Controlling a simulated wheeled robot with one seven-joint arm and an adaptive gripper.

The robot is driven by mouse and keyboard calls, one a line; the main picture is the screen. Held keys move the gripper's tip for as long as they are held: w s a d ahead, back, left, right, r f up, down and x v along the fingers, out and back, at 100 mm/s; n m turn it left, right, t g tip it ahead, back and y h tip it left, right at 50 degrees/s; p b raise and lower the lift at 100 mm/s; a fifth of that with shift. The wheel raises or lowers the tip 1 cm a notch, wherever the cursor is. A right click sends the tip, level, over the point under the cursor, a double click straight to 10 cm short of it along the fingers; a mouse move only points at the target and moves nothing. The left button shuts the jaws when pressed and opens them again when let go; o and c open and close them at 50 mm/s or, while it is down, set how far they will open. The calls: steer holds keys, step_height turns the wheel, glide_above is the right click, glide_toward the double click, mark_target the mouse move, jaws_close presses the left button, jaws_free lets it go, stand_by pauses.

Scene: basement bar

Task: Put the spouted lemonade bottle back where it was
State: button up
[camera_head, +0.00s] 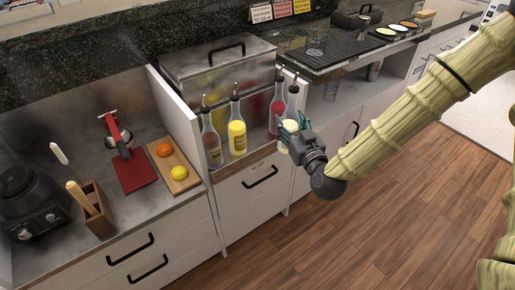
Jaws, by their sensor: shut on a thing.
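My gripper (294,134) is at the right end of a row of spouted bottles, in front of the low shelf. It is shut on a pale yellow thing, which I take to be the lemonade bottle (289,126). The fingers and wrist hide much of it, so its base and tilt cannot be told. A bright yellow spouted bottle (237,137) stands upright to the left, apart from my gripper. A red spouted bottle (276,112) stands just behind and left of my gripper. A dark spout and neck (293,89) show just above my gripper.
Another spouted bottle (211,145) stands at the left end of the row. A lidded metal box (217,72) is behind the bottles. A white divider (174,108) bounds the ledge at left. A cutting board with fruit (183,184) lies beyond it. The wooden floor (350,225) is clear.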

steer(key=shift+s+d+f+n+g+y+b, duration=0.1)
steer(key=shift+d+f+n+g+y+b, duration=0.15)
steer(key=shift+b, duration=0.35)
steer(key=shift+f+n+g+y+b, duration=0.15)
steer(key=shift+f+b, duration=0.15)
steer(key=shift+b, duration=0.3)
steer(key=w+a, duration=0.3)
steer(key=w, duration=0.1)
steer(key=w+a+f+b, duration=0.1)
steer(key=w+a, duration=0.2)
steer(key=w, duration=0.1)
steer(key=w+a+f, duration=0.1)
steer(key=w+a, duration=0.3)
steer(key=shift+w+a+b, duration=0.1)
steer(key=shift+w+b, duration=0.05)
steer(key=shift+b, duration=0.25)
steer(key=shift+f, duration=1.4)
steer(key=shift+b, duration=0.3)
